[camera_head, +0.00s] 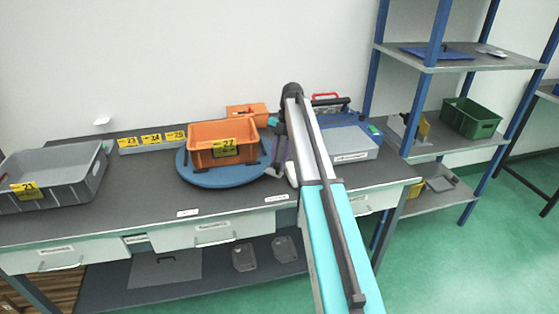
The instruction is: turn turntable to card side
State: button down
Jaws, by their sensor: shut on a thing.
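The turntable (207,180) is a round blue disc on the grey bench. My gripper (273,162) is at the turntable's right edge, beside the crate. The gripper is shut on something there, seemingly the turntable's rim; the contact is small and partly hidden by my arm. A strip with several yellow cards (151,139) lies at the back of the bench, left of the turntable.
A grey crate (88,171) with a yellow card stands at the bench's left end. A smaller orange box (246,111) sits behind the turntable. A light grey box (345,145) is right of my arm. A blue-posted shelf with a green crate (470,117) stands further right.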

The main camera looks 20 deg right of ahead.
jog(key=c, duration=1.5)
grip_release()
jog(key=shift+s+d+f, duration=0.1)
jog(key=shift+s+d, duration=0.1)
jog(key=shift+d, duration=0.05)
jog(key=shift+w+a, duration=0.1)
jog(key=shift+a, duration=0.05)
jog(key=shift+w+r, duration=0.1)
jog(key=shift+r, duration=0.1)
jog(key=p+v, duration=1.2)
jog(key=v, duration=0.1)
jog(key=shift+r+p, duration=0.2)
jog(key=shift+p, duration=0.15)
jog(key=shift+f, duration=0.1)
